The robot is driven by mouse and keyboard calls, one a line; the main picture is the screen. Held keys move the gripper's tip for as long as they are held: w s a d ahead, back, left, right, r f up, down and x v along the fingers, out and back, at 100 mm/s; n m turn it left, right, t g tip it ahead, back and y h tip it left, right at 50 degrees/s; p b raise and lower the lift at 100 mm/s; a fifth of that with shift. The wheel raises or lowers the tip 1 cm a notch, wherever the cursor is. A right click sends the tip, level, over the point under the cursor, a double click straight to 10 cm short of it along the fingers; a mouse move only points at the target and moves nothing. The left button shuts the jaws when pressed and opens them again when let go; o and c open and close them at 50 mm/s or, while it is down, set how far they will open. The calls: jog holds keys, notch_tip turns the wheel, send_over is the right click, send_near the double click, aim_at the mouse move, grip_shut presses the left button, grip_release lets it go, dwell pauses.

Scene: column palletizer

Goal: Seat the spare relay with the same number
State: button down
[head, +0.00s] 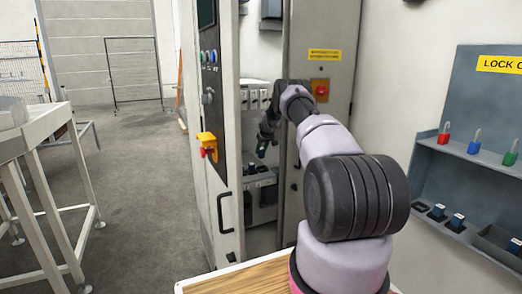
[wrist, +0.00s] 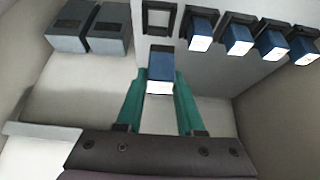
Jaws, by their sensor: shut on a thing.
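My gripper (wrist: 160,88) is shut on a blue relay (wrist: 160,66) with a white label, held between its two green fingers. An empty black socket (wrist: 158,20) lies just beyond the relay in the wrist view; the relay appears apart from it. To its right, several blue relays (wrist: 238,40) sit in a row of sockets. I cannot read any number. In the head view, my gripper (head: 263,148) is inside the open cabinet (head: 322,150); the held relay is too small to make out there.
Two grey blocks (wrist: 88,28) are left of the empty socket. The cabinet door (head: 215,130) stands open at left. A lockout board (head: 465,125) at right carries padlocks and a shelf with blue relays (head: 457,220). A wooden top (head: 240,280) is in front.

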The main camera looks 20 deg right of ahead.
aim_at(263, 156)
jog(key=shift+s+d+f, duration=0.2)
jog(key=shift+d+f, duration=0.05)
jog(key=shift+f, duration=0.3)
jog(key=shift+s+d+f, duration=0.15)
jog(key=shift+d+f, duration=0.05)
jog(key=shift+f, duration=0.3)
jog(key=shift+d+x, duration=0.2)
jog(key=shift+x, duration=1.05)
jog(key=shift+s+f, duration=0.25)
jog(key=shift+f, duration=0.65)
jog(key=shift+s+f, duration=0.2)
jog(key=shift+f, duration=0.7)
jog(key=shift+a+f, duration=0.1)
jog(key=shift+c, duration=2.2)
grip_release()
jog(key=shift+f, duration=0.1)
jog(key=shift+w, duration=0.1)
jog(key=shift+r, duration=0.45)
jog(key=v, duration=1)
jog(key=shift+a+r, duration=0.2)
jog(key=shift+a, duration=0.3)
